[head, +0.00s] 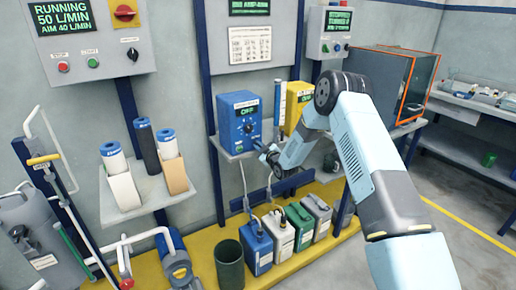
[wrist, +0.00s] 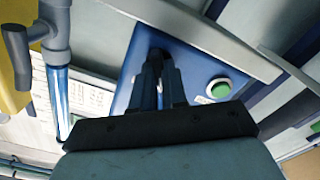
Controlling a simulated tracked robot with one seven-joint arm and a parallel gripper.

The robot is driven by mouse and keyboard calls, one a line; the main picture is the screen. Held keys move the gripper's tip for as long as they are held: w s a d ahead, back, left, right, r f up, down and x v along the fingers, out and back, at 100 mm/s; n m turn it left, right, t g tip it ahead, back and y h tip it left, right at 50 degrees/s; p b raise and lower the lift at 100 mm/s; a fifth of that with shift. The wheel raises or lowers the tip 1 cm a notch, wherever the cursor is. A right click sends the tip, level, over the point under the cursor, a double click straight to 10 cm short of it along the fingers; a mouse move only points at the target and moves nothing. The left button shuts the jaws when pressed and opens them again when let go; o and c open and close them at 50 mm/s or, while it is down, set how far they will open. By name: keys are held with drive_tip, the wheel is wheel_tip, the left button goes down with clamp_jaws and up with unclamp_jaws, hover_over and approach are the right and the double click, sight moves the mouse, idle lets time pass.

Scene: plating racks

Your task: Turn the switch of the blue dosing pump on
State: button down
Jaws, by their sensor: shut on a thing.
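The blue dosing pump (head: 229,128) stands on a small wall shelf, with a lit green display and a dial on its front. Its blue front also fills the middle of the wrist view (wrist: 195,72), with a green button (wrist: 219,88) right of the fingers. My gripper (head: 263,149) is at the lower right of the pump's front. In the wrist view my gripper (wrist: 160,62) is shut on a small dark switch (wrist: 158,45), mostly hidden between the fingertips. The switch's exact angle cannot be told.
A yellow pump (head: 293,105) stands close to the right, behind my arm, with a clear blue tube (head: 280,98) between the pumps. Several canisters (head: 258,248) and a dark green bin (head: 229,265) are below. A control box (head: 90,35) hangs at upper left.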

drive_tip(key=shift+s+a+f, duration=0.1)
drive_tip(key=shift+a, duration=0.05)
drive_tip(key=m, duration=1.3)
drive_tip(key=shift+d+f+m, duration=0.15)
drive_tip(key=shift+d+m, duration=0.2)
drive_tip(key=shift+m, duration=0.05)
idle(0.5)
drive_tip(key=c, duration=1.2)
unclamp_jaws()
drive_tip(key=shift+w, duration=0.2)
drive_tip(key=shift+o, duration=0.2)
drive_tip(key=shift+s+d, duration=0.1)
drive_tip(key=shift+d, duration=0.05)
drive_tip(key=v, duration=1.3)
drive_tip(key=shift+s, duration=0.2)
drive_tip(key=shift+d, duration=0.15)
